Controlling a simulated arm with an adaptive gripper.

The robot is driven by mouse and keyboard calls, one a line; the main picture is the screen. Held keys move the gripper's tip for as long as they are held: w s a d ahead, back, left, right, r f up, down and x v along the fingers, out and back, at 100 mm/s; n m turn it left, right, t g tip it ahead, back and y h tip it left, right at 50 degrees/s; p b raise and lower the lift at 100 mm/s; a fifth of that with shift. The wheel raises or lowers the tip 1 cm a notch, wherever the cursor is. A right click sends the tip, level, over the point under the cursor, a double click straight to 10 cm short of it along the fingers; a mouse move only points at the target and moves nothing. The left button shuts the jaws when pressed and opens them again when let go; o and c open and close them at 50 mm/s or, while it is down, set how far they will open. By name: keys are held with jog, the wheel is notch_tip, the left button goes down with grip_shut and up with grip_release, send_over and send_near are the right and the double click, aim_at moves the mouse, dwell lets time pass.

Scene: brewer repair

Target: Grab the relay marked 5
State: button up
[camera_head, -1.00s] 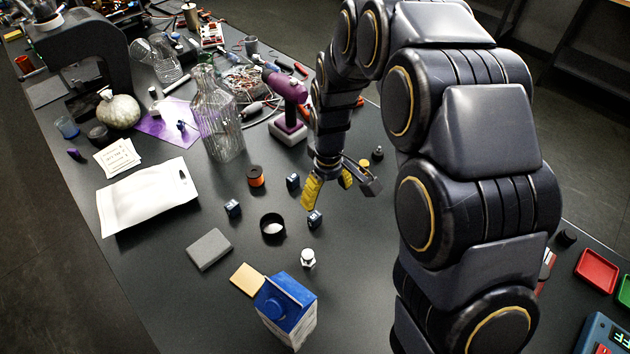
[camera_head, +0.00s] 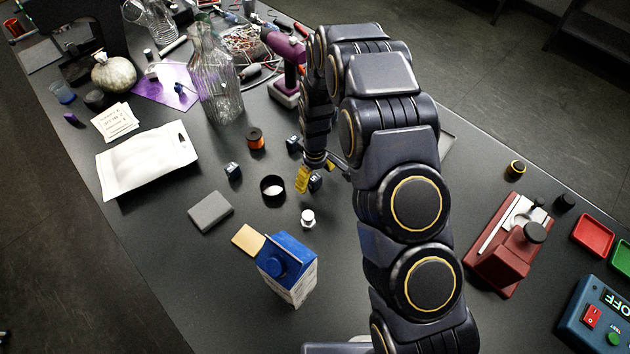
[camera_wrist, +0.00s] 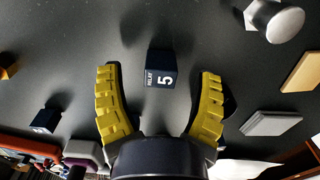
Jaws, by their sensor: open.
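The relay marked 5 (camera_wrist: 161,72) is a small dark blue block with white lettering "RELAY 5", upright in the middle of the wrist view. It also shows in the head view (camera_head: 315,182), right by the fingers. My gripper (camera_wrist: 160,88) is open, with one yellow finger on each side of the relay and a visible gap on both sides. In the head view my gripper (camera_head: 316,174) is low over the table. Two similar dark blocks stand nearby, one to the left (camera_head: 233,170) and one behind (camera_head: 293,144); their markings are unreadable.
A black ring (camera_head: 272,188) stands just left of my gripper, and a silver bolt-like piece (camera_head: 308,218) in front. An orange spool (camera_head: 255,138), grey block (camera_head: 210,211), tan pad (camera_head: 247,238) and blue-topped carton (camera_head: 288,268) are around. A glass bottle (camera_head: 215,80) stands behind.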

jog(key=shift+f, duration=0.25)
jog(key=shift+c, duration=0.3)
grip_shut()
